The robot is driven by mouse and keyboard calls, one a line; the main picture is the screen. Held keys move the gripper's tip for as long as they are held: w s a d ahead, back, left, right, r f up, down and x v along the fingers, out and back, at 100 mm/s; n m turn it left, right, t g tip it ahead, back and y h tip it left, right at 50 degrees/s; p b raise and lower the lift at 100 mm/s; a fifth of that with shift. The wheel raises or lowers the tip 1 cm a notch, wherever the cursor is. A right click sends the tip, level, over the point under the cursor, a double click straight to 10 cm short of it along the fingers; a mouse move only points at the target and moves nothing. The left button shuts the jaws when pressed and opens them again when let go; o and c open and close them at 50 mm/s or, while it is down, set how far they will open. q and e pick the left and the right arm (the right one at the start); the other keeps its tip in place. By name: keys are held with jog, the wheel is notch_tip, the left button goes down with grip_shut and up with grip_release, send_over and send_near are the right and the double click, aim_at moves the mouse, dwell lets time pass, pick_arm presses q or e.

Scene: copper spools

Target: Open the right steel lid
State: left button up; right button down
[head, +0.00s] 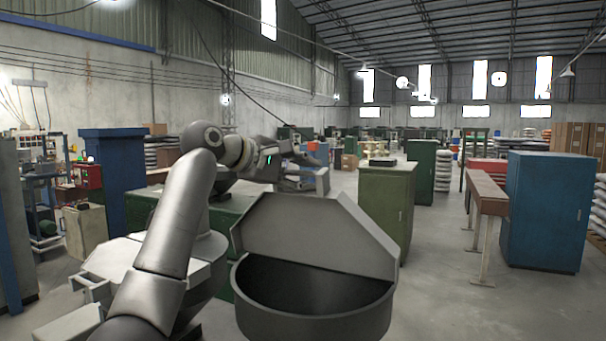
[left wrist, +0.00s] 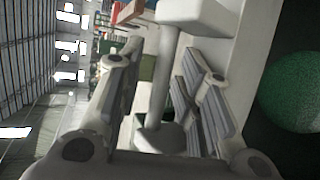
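The right steel lid (head: 310,232) stands raised and tilted back above the round grey drum (head: 315,322), whose dark inside shows. My left gripper (head: 308,180) is behind the lid's upper edge, partly hidden by it. In the left wrist view, the lid's grey bar handle (left wrist: 164,75) runs between the two fingers of my left gripper (left wrist: 160,100). The fingers are apart, with a gap visible between the left finger and the bar. A second lid (head: 112,262) lies flat at the left, partly covered by my arm; its handle (head: 92,290) shows. My right gripper is not in view.
A green cabinet (head: 385,205) stands just behind the drum to the right. A brown bench (head: 487,190) and a blue cabinet (head: 547,215) are farther right. A blue post-like cabinet (head: 115,180) is at the left. The floor at the right front is clear.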

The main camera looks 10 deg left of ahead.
pick_arm(q)
jog(key=v, duration=1.1)
jog(key=shift+s+a, duration=0.2)
jog(key=shift+s, duration=0.05)
jog(key=shift+r, duration=0.1)
